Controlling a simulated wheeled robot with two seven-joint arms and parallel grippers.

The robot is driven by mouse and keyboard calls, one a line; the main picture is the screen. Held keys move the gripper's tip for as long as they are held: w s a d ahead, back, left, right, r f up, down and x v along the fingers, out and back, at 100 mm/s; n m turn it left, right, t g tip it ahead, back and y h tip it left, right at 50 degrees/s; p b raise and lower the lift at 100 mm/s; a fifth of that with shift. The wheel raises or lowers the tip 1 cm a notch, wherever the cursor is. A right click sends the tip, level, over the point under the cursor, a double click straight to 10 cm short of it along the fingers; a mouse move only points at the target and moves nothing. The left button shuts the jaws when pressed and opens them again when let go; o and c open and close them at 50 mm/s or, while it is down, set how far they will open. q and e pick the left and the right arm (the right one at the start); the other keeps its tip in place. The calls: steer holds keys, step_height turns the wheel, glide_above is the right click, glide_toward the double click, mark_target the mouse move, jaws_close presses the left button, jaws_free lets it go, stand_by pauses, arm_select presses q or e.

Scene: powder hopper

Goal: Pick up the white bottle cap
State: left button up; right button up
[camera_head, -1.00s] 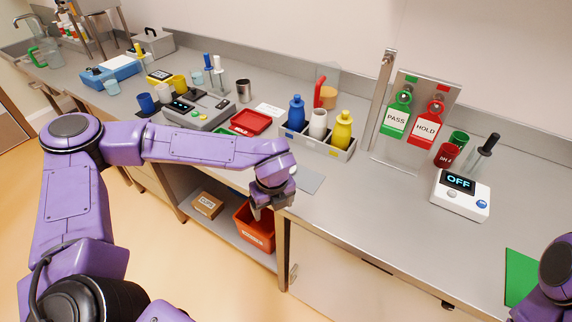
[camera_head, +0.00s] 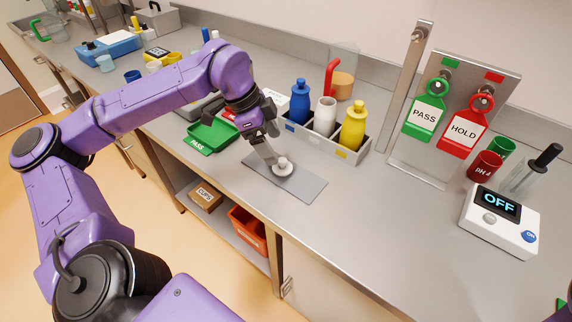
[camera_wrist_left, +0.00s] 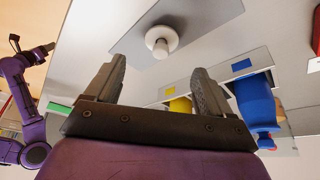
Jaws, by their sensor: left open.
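The white bottle cap (camera_head: 283,167) lies on a grey mat (camera_head: 306,186) on the bench, in front of the bottle caddy. In the left wrist view the cap (camera_wrist_left: 161,40) is a round flange with a small raised knob, beyond the fingertips and roughly centred between them. My left gripper (camera_head: 272,161) is open and reaches down beside the cap; the head view does not show clearly whether a finger touches it. In the left wrist view the space between the left gripper's fingers (camera_wrist_left: 159,73) is empty. My right gripper is out of view.
A grey caddy (camera_head: 346,158) with blue, white and yellow bottles stands just behind the mat. A green PASS tray (camera_head: 212,136) lies left of the gripper. A scale reading OFF (camera_head: 500,222) stands at right. The bench between mat and scale is clear.

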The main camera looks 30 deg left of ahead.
mark_target(281, 159)
arm_select(q)
steer(key=p+x, duration=0.1)
steer(key=x, duration=0.6)
steer(key=shift+a+f, duration=0.1)
steer(key=shift+a, duration=0.05)
steer(key=c, duration=1.1)
